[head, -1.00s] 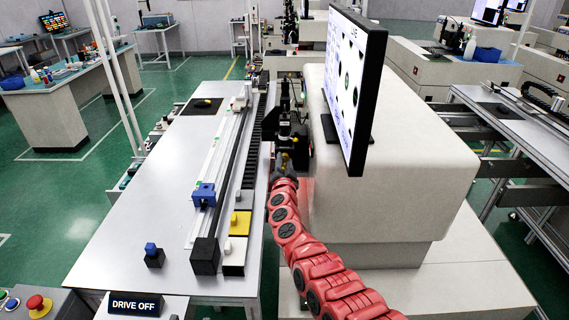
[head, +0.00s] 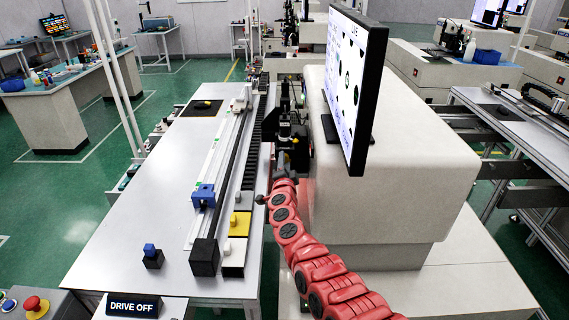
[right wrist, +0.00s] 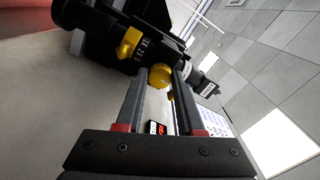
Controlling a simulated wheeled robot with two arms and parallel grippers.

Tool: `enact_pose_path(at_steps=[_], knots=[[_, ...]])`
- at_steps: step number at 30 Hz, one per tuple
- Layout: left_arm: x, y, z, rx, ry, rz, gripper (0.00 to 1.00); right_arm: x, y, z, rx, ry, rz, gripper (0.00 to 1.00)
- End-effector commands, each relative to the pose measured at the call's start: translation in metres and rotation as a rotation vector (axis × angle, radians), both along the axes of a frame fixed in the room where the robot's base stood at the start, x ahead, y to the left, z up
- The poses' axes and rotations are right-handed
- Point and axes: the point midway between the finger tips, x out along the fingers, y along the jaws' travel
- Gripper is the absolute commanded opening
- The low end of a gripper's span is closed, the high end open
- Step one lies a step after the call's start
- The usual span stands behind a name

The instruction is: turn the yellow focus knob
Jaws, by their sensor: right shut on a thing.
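The yellow focus knob (right wrist: 161,76) shows in the right wrist view on the side of a black camera and lens unit (right wrist: 145,45). My right gripper (right wrist: 160,82) has its two fingers on either side of the knob and is shut on it. In the head view my right gripper (head: 289,158) is at the dark optical unit (head: 284,128), left of the monitor; the fingertips and knob are too small to tell apart there. My left gripper is in neither view.
The monitor (head: 352,85) and a large pale housing (head: 400,165) stand close to the right of my right arm. A long rail (head: 222,150) and a white table (head: 130,205) lie to the left. A yellow block (head: 240,224) and a blue-topped black block (head: 152,256) stand there.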

Motion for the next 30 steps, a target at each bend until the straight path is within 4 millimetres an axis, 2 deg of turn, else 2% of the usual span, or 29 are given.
enact_pose_path(at_steps=[8, 9, 13, 23, 30], knots=[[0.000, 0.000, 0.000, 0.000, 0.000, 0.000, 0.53, 0.000, -0.001, 0.000, 0.000, 0.000, -0.001, 0.00], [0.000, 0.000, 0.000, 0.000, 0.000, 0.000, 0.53, 0.000, -0.001, 0.000, 0.000, 0.000, -0.001, 0.44], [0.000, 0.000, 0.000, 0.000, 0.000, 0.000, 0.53, 0.000, 0.000, 0.000, -0.001, 0.000, -0.001, 0.67], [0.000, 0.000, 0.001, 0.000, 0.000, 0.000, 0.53, -0.001, -0.001, 0.000, -0.002, 0.001, 0.000, 0.67], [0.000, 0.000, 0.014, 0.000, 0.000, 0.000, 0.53, -0.018, -0.001, -0.002, -0.003, 0.004, 0.001, 0.67]])
